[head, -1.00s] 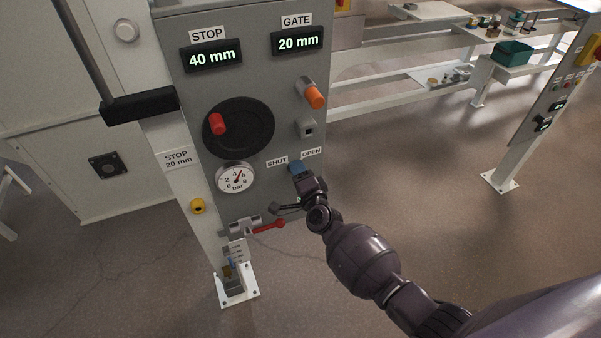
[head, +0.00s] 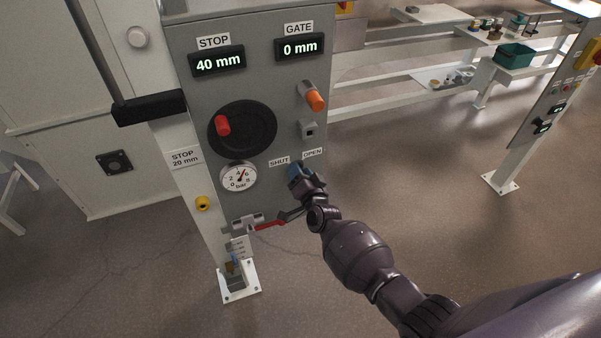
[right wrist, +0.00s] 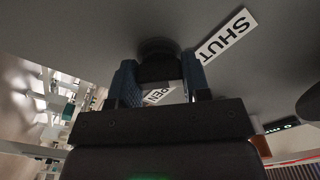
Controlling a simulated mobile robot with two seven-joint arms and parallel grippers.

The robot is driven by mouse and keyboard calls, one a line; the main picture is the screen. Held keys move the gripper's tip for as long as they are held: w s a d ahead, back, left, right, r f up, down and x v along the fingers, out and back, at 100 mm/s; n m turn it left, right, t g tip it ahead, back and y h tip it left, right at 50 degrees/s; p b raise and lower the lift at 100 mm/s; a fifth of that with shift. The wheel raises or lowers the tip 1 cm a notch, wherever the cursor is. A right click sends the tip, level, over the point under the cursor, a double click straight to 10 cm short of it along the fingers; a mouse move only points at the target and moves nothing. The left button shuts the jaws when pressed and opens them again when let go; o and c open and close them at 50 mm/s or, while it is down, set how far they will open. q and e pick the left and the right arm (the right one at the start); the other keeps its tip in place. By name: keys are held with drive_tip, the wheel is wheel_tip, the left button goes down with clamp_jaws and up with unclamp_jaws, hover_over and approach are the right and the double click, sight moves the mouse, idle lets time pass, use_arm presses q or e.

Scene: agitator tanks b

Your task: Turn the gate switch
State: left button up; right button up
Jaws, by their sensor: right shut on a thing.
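The grey control panel (head: 262,105) has a SHUT label (head: 279,161) and an OPEN label (head: 313,153). The gate switch is at these labels; in the head view my right gripper (head: 297,174) hides it. In the right wrist view the switch shows as a black knob (right wrist: 160,65) between the blue fingers of my gripper (right wrist: 160,88). The gripper is shut on it. The SHUT label (right wrist: 226,36) is beside it, and the OPEN label (right wrist: 160,95) is partly hidden by the gripper. The GATE display (head: 299,47) reads 0 mm. My left gripper is out of view.
The STOP display (head: 217,62) reads 40 mm. A black handwheel with a red knob (head: 222,126), a pressure gauge (head: 238,176), an orange knob (head: 315,100) and a red lever (head: 268,226) crowd the panel.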

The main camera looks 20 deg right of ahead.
idle(0.3)
drive_tip(key=o, duration=0.9)
drive_tip(key=shift+s, duration=0.15)
drive_tip(key=shift+s+d+p, duration=0.2)
drive_tip(key=shift+s+p, duration=0.7)
drive_tip(key=shift+s, duration=4.4)
